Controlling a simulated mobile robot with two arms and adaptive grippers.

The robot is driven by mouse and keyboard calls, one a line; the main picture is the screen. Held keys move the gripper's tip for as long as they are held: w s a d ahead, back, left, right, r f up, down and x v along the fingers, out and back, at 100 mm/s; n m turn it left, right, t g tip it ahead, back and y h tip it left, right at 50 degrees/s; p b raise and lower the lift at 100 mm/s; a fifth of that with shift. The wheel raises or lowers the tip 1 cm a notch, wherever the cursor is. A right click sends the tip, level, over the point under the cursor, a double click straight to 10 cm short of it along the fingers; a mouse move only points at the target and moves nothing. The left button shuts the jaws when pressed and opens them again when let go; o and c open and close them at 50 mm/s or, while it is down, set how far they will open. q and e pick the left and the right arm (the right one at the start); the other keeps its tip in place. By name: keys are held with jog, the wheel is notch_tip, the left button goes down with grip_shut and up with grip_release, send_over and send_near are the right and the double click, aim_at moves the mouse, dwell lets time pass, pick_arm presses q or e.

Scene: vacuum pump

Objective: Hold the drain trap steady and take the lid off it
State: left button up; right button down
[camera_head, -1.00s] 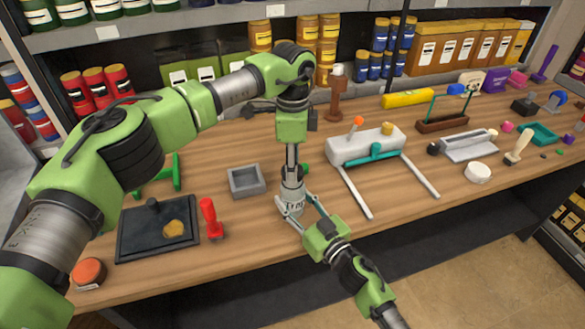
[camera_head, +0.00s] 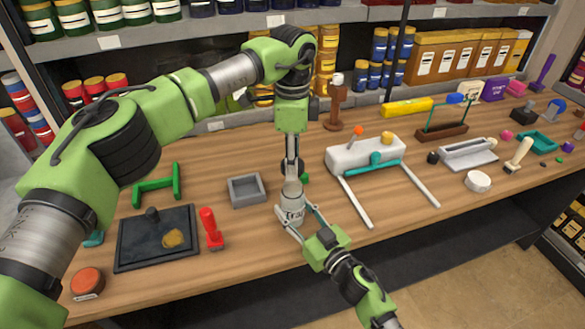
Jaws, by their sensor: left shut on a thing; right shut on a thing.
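The drain trap (camera_head: 291,210) is a light grey, upright canister marked "Trap" near the table's front edge. My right gripper (camera_head: 293,219) reaches in from the lower right and is shut on the trap's body. My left gripper (camera_head: 292,161) points straight down above the trap and is shut on the small dark lid (camera_head: 287,167). The lid is mostly hidden by the fingers. It sits over the trap's top and looks raised from it, though the gap is too small to be sure of.
A grey open box (camera_head: 247,202), a red-handled tool (camera_head: 211,230) and a black tray (camera_head: 130,254) lie to the left. A white device with rails (camera_head: 356,155) stands to the right. A small green item (camera_head: 305,177) is close behind the trap. Bare table lies in front of the box.

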jog(key=c, duration=1.1)
grip_release()
